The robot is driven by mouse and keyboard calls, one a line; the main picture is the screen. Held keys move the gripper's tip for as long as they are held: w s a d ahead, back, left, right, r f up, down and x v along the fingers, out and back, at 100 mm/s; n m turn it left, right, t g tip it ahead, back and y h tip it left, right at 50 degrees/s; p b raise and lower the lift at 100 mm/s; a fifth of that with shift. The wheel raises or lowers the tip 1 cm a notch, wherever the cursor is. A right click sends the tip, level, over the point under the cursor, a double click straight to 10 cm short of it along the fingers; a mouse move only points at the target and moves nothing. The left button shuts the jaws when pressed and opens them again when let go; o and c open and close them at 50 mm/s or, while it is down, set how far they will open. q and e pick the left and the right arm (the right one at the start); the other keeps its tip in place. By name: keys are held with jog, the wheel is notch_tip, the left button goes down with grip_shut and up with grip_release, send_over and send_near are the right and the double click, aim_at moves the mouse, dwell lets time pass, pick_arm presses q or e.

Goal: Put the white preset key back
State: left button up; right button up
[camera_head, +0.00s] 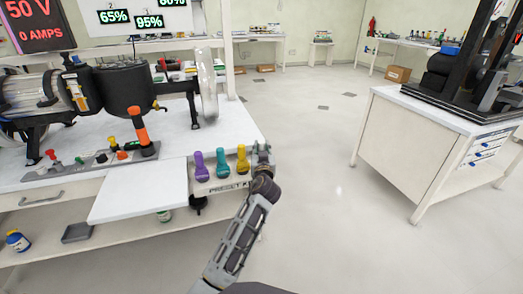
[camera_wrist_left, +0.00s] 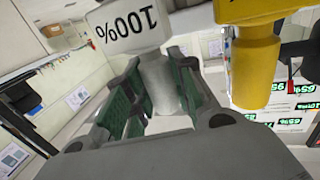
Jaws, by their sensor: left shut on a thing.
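My left gripper (camera_head: 262,152) is at the right end of the preset key rack (camera_head: 228,187), just right of the yellow key (camera_head: 242,160). In the left wrist view its green-padded fingers (camera_wrist_left: 158,88) are shut on the narrow stem of the white key (camera_wrist_left: 128,27), whose wide part reads 100%. The white key is mostly hidden by the gripper in the head view. The yellow key also shows beside it in the left wrist view (camera_wrist_left: 255,60). The teal key (camera_head: 222,165) and purple key (camera_head: 200,168) stand upright in the rack. I cannot tell whether the white key touches the rack.
The workbench (camera_head: 60,190) carries a motor-like machine (camera_head: 125,85) and a control strip with an orange lever (camera_head: 139,126). A white panel (camera_head: 140,190) juts out left of the rack. A separate cabinet (camera_head: 415,150) stands right, with open floor between.

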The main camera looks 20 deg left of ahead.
pick_arm(q)
jog(key=shift+f, duration=0.1)
jog(key=o, duration=1)
jog(key=shift+c, duration=0.2)
